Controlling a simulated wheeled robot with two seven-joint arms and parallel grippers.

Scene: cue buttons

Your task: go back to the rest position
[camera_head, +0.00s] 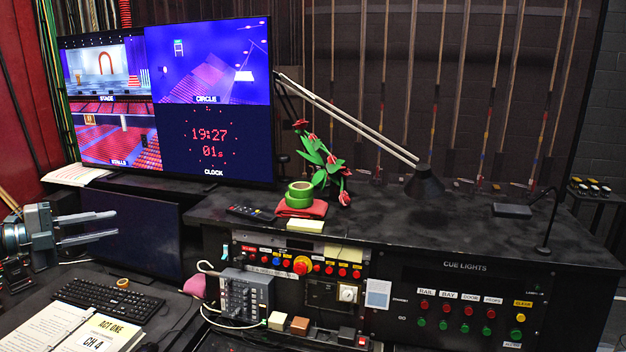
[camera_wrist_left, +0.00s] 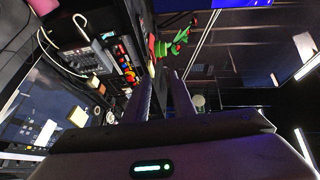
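My left gripper (camera_head: 115,224) comes in at the left edge of the head view, level, with its fingers pointing right. Its two fingers are apart with nothing between them. It is in front of the dark screen (camera_head: 135,236) and above the keyboard (camera_head: 108,299), clear of both as far as I can tell. In the left wrist view the two fingers (camera_wrist_left: 165,85) also stand apart and empty. My right gripper is not in view.
A large monitor (camera_head: 208,62) stands behind the desk. The console top (camera_head: 400,215) bears a lamp (camera_head: 425,183), red tulips (camera_head: 325,163), green tape (camera_head: 299,194) and a remote (camera_head: 250,212). A grey control box (camera_head: 245,294) and an open script (camera_head: 50,330) are lower down.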

